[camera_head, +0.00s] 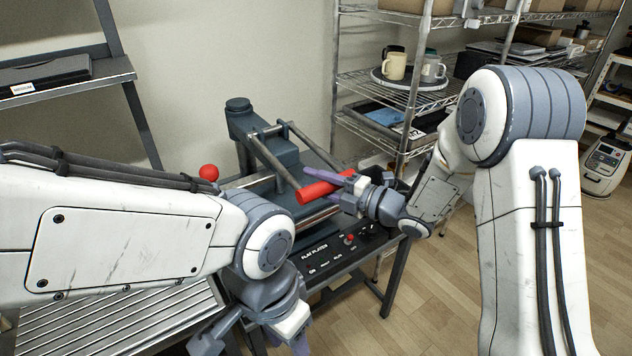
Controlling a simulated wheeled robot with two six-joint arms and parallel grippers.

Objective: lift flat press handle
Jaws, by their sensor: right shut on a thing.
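The flat press (240,120) is a dark grey machine against the wall, with a control panel (318,252) on its front. Its handle (316,192) is a red grip across the end of two grey lever arms. My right gripper (345,187) comes in from the right and is shut on the right part of the red handle. The lever arms slope down from the back towards the handle. My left gripper (300,345) hangs low at the bottom edge, apart from the handle; its fingertips are cut off by the frame. My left arm hides part of the press.
A red ball knob (208,172) stands left of the press. A slatted metal surface (100,315) lies at the lower left. A wire shelf rack (410,90) with mugs (396,66) stands behind my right arm.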

